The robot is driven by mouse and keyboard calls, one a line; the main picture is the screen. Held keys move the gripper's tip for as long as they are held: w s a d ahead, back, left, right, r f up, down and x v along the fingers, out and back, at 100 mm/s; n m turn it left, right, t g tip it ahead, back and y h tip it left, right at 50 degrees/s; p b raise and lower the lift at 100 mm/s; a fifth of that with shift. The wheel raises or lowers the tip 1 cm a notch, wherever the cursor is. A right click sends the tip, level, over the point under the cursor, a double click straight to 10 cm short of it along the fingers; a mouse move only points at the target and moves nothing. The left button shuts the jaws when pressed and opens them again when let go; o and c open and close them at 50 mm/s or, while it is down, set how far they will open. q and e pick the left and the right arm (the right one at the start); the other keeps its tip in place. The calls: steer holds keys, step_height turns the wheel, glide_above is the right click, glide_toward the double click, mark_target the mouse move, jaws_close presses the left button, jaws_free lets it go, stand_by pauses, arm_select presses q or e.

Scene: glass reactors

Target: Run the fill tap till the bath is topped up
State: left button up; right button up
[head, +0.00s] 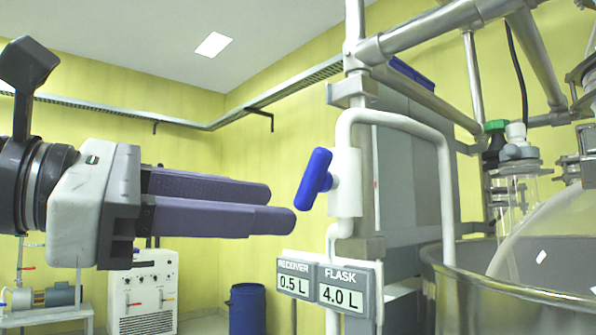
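The fill tap has a blue lever handle (315,178) on a white valve body (347,182). The handle stands near upright, tilted slightly. A white pipe (446,190) arches from the valve and comes down at the rim of the steel bath (470,287) at lower right. The bath's water level and any flow are hidden. My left gripper (283,207) comes in from the left, its purple fingers pointing at the tap. The fingertips are short of the handle in the picture and hold nothing visible. One finger overlaps the other, so their gap is unclear. My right gripper is not in view.
A sign (326,287) below the tap reads receiver 0.5 L and flask 4.0 L. Metal frame tubes (425,95) and glassware (514,200) crowd the right. A blue barrel (247,309) and a white cabinet (143,297) stand farther back.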

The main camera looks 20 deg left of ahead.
mark_target(305, 180)
arm_select(q)
step_height(305, 180, up, 3)
steer(key=a+t+y, duration=0.2)
steer(key=a, duration=0.1)
steer(key=shift+n, duration=0.4)
steer(key=x, duration=0.2)
steer(key=p+x, duration=0.1)
steer(key=x, duration=0.2)
steer(key=p+x, duration=0.1)
steer(key=x, duration=0.2)
steer(key=shift+d+r, duration=0.25)
steer(key=shift+d, duration=0.05)
steer(key=shift+w+d+f, duration=0.1)
steer(key=shift+w+d, duration=0.25)
steer(key=shift+w, duration=0.25)
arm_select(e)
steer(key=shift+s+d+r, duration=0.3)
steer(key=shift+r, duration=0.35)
arm_select(q)
jaws_close()
